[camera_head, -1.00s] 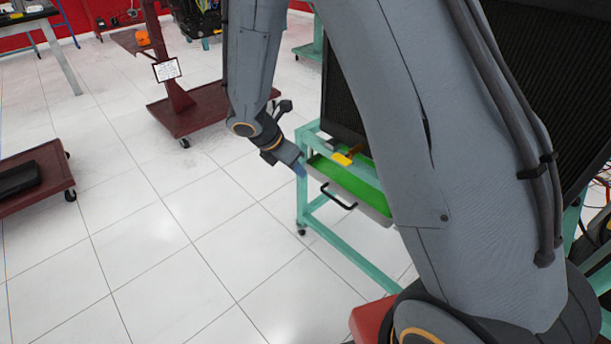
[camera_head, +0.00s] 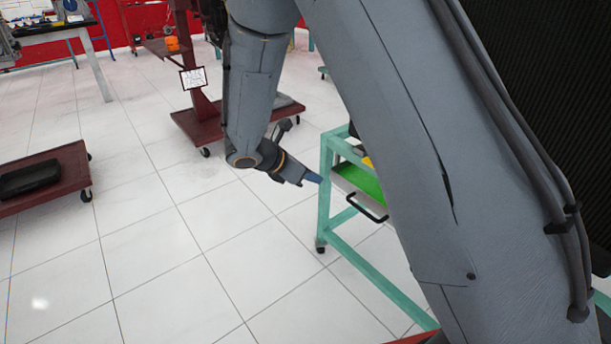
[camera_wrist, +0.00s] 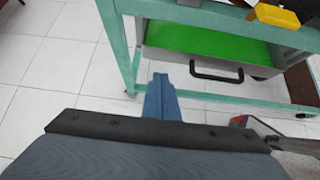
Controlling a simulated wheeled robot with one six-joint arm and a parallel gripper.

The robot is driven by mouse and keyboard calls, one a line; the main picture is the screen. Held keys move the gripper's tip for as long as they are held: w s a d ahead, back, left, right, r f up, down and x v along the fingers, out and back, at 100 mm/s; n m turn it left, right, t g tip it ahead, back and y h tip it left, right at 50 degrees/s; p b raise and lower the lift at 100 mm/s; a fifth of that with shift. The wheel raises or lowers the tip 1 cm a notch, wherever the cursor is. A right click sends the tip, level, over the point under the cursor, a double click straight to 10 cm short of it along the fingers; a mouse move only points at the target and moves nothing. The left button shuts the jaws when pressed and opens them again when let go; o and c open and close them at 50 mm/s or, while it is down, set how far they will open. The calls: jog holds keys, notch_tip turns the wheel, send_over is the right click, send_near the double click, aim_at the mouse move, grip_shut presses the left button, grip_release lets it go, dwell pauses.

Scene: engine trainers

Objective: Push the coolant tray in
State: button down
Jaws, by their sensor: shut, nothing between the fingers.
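The coolant tray (camera_head: 352,185) is a grey drawer with a green inside and a black handle (camera_head: 366,208), held in a teal frame (camera_head: 325,195). My arm hides its right part in the head view. In the wrist view the tray (camera_wrist: 170,52) shows its front, with the black handle (camera_wrist: 217,73) hanging from it. My gripper (camera_head: 313,178) is shut and empty, close to the left end of the tray front. In the wrist view my gripper (camera_wrist: 160,80) lies below and left of the handle. I cannot tell whether it touches the frame.
A yellow block (camera_wrist: 278,16) lies above the tray. A dark red wheeled stand (camera_head: 205,125) is behind on the left, and a low red cart (camera_head: 60,172) is at far left. The white tiled floor (camera_head: 150,260) is open left of the teal frame.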

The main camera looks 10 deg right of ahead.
aim_at(338, 178)
jog(key=w+d, duration=0.1)
jog(key=d, duration=0.1)
jog(key=w+d+f+b, duration=0.1)
jog(key=d, duration=0.1)
jog(key=w+d+f, duration=0.1)
jog(key=d, duration=0.1)
jog(key=shift+f, duration=0.2)
jog(key=shift+w, duration=0.1)
